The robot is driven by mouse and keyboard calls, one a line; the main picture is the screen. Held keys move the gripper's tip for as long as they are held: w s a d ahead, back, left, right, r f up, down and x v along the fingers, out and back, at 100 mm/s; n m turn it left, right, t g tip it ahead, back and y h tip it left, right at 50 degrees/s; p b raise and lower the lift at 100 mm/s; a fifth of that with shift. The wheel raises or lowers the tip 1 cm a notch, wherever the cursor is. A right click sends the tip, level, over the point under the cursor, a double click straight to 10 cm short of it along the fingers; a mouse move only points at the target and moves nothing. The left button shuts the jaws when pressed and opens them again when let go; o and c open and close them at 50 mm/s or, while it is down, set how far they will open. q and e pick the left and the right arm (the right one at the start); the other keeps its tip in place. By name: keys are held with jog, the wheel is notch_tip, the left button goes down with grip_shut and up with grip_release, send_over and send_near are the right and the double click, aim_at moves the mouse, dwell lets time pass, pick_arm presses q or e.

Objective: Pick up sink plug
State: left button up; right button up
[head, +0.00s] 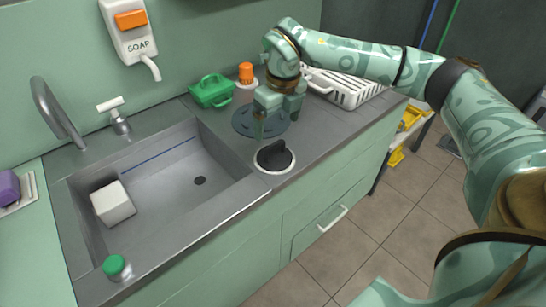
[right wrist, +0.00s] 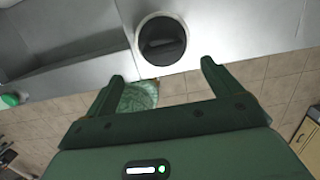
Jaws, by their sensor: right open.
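The black sink plug (head: 274,155), with a raised grip bar, sits on a round pale base on the counter just right of the sink (head: 240,190). It also shows in the right wrist view (right wrist: 161,38), beyond the fingertips and roughly between them. My right gripper (head: 272,122) is open and empty, pointing down above the counter, a little behind the plug in the head view. Its two fingers are spread apart in the right wrist view (right wrist: 162,70). The sink's drain hole (head: 199,180) is dark and uncovered. My left gripper is not in view.
A blue-grey round dish (head: 243,122) lies beneath my right gripper. Behind are a green container (head: 211,91), an orange-topped shaker (head: 246,73) and a white dish rack (head: 352,89). A white block (head: 112,204) is in the sink; a green-capped jar (head: 116,266) stands at its front rim.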

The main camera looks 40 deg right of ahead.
aim_at(275, 144)
jog(key=f, duration=0.1)
jog(key=f+b, duration=0.1)
jog(key=f, duration=0.3)
jog(key=shift+w+f, duration=0.1)
jog(key=shift+w, duration=0.25)
jog(key=f+b, duration=0.2)
jog(key=f, duration=0.1)
jog(key=f+b, duration=0.1)
jog(key=shift+w+d+f, duration=0.25)
jog(key=shift+w+f, duration=0.1)
jog(key=shift+w, duration=0.05)
jog(key=shift+w+f, duration=0.1)
jog(key=shift+f, duration=0.2)
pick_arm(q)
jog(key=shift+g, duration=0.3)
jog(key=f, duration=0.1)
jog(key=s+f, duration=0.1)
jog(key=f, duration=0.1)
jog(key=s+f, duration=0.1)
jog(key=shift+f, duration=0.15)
pick_arm(e)
jog(key=shift+r, duration=0.2)
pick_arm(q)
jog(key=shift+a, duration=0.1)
pick_arm(e)
jog(key=c, duration=1.1)
